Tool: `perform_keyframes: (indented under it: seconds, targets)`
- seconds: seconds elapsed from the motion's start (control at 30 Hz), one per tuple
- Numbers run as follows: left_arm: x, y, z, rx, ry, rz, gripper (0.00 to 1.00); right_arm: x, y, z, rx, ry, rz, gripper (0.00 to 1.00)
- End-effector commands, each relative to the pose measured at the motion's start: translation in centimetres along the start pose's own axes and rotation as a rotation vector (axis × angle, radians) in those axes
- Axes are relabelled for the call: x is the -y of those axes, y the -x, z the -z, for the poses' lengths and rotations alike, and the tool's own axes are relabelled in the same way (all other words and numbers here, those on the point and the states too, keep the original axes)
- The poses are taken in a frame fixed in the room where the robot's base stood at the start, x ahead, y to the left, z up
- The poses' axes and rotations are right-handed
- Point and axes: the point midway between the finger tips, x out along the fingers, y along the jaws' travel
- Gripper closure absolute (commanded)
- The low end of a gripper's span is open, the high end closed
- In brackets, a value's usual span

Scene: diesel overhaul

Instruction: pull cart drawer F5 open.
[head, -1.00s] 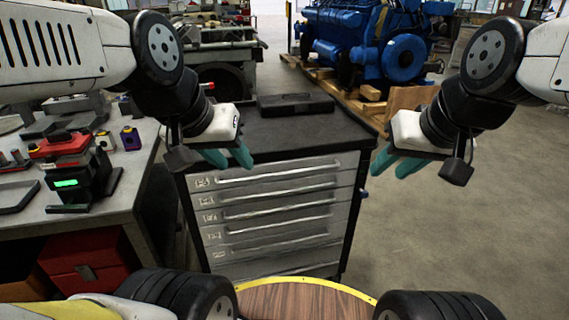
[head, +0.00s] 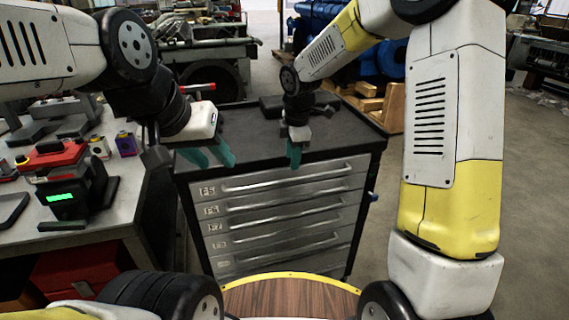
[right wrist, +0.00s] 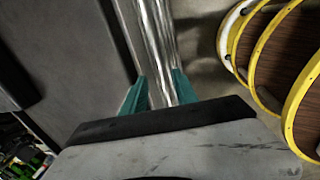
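The grey drawer cart (head: 375,150) stands ahead with its labelled drawer fronts facing me. The top drawer (head: 207,190) appears to be labelled F5; it is closed and has a long silver handle (head: 260,185). In the head view my right gripper (head: 294,164) points down at the cart's front top edge, just above the middle of that handle. In the right wrist view its teal fingers (right wrist: 160,92) are apart, with a shiny bar (right wrist: 150,45) running between them; I cannot tell whether they touch it. My left gripper (head: 215,162) is open and empty above the cart's left front corner.
A workbench (head: 130,205) with a red and black device (head: 62,170) stands at the left. A dark flat case (head: 270,106) lies on the cart top. A blue engine (head: 380,70) on wooden blocks stands behind. Floor at the right is clear.

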Motion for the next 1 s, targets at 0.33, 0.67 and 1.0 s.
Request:
perform_keyframes:
  seconds: [0.33,0.67,1.0]
  targets:
    - [0.0,0.0,0.0,0.000,0.000,0.000,0.64,-0.1,-4.3,0.4,-0.002,0.034,0.009,0.65]
    - [0.0,0.0,0.0,0.000,0.000,0.000,0.64,-0.2,-8.2,0.3,-0.002,0.031,0.006,0.65]
    - [0.0,0.0,0.0,0.000,0.000,0.000,0.64,-0.2,-8.5,0.3,-0.002,0.031,0.005,0.71]
